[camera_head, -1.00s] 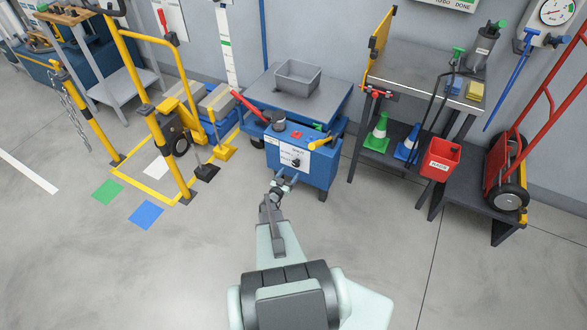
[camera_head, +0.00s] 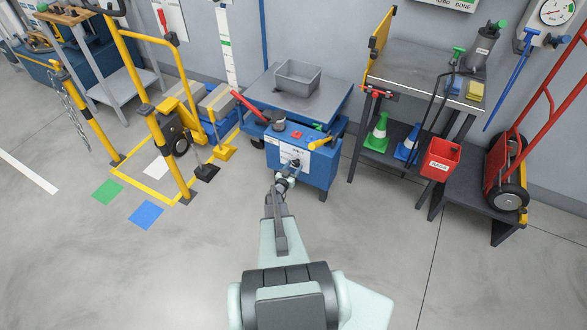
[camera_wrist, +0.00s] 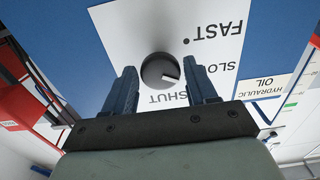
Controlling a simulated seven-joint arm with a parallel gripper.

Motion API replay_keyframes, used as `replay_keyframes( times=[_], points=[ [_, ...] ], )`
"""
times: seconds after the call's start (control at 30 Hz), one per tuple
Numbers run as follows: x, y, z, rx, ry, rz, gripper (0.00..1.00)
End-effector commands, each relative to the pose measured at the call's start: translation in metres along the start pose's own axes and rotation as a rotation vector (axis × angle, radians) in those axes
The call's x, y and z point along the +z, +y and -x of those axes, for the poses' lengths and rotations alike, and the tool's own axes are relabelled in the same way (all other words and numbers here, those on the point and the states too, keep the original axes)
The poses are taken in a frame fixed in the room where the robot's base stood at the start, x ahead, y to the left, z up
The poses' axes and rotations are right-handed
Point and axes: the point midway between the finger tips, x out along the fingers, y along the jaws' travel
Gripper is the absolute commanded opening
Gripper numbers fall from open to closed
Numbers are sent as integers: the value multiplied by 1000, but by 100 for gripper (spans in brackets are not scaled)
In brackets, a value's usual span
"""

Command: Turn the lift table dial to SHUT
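The lift table (camera_head: 322,168) is a blue cabinet with a grey top in the middle of the head view. In the wrist view, its dial (camera_wrist: 158,68) is a round dark knob on a white label (camera_wrist: 215,20) reading FAST, SLOW and SHUT upside down. A pale mark on the knob's lower right points between SLOW and SHUT; its exact setting is unclear. My gripper (camera_wrist: 160,73) is open, its fingers either side of the knob; contact cannot be told. In the head view, my gripper (camera_head: 289,166) is at the cabinet front and hides the dial.
A grey bin (camera_head: 298,77) sits on the table top. A red lever (camera_head: 250,104), a red button and a yellow handle are on the cabinet top. A yellow frame (camera_head: 160,145) stands left, a dark workbench (camera_head: 420,70) right. The floor in front is clear.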

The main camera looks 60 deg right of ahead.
Motion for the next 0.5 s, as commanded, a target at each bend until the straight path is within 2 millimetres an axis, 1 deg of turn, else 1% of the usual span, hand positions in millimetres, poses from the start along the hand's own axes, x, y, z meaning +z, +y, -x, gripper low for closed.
replay_keyframes(
  times=[0.03,0.37,0.4,0.5],
  points=[
    [0,0,0,0,0,0,52],
    [0,0,0,0,0,0,20],
    [0,0,0,0,0,0,18],
    [0,0,0,0,0,-3,18]
  ],
)
